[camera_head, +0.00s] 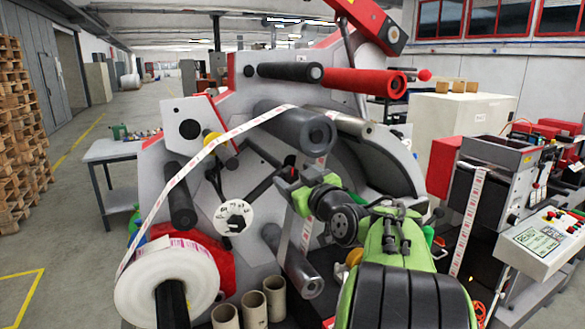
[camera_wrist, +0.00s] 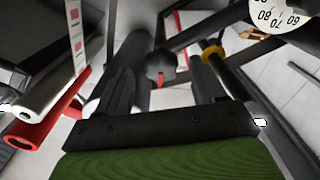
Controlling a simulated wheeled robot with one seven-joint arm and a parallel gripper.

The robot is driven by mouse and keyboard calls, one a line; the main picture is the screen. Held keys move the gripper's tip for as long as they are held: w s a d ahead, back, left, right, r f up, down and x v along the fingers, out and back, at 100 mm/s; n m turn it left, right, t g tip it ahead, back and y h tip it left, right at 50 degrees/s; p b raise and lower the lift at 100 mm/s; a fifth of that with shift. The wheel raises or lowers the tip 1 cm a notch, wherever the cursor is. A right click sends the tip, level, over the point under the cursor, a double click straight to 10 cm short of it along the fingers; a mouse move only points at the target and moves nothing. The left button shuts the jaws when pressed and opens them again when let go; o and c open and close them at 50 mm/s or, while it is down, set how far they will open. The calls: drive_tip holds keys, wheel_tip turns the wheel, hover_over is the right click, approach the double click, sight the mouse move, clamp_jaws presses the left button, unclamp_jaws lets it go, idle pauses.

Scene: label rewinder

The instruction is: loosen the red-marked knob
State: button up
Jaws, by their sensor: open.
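The red-marked knob (camera_wrist: 161,68) is dark, with a short red mark on its near side. It shows in the wrist view between the two fingers of my gripper (camera_wrist: 163,82). The gripper is open, with one dark finger on each side of the knob and gaps visible between. I cannot tell how deep the knob sits between the fingers. In the head view my green arm reaches in from the lower right to the front of the grey label rewinder (camera_head: 235,105).
A white numbered dial (camera_head: 234,217) is left of my gripper. Dark rollers (camera_head: 298,130) and the label web (camera_head: 185,172) surround the arm. A label roll (camera_head: 168,280) and cardboard cores (camera_head: 254,308) stand at lower left. A control box (camera_head: 540,243) is at right.

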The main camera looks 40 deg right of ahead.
drive_tip(key=shift+w+d, duration=0.1)
drive_tip(key=shift+w, duration=0.65)
drive_tip(key=c, duration=1.1)
drive_tip(key=shift+o, duration=0.2)
drive_tip(key=shift+f+n+b, duration=0.15)
drive_tip(key=shift+n+b, duration=0.15)
drive_tip(key=shift+b, duration=0.45)
drive_tip(key=n+b, duration=0.2)
drive_tip(key=b, duration=0.3)
drive_tip(key=shift+f+n, duration=0.15)
drive_tip(key=shift+n, duration=0.25)
drive_tip(key=n+b, duration=0.3)
drive_tip(key=b, duration=0.1)
drive_tip(key=shift+n+b, duration=0.3)
drive_tip(key=shift+b, duration=0.05)
drive_tip(key=n+b, duration=0.3)
drive_tip(key=n, duration=0.1)
drive_tip(key=shift+n+b, duration=1.35)
drive_tip(key=shift+n, duration=1.05)
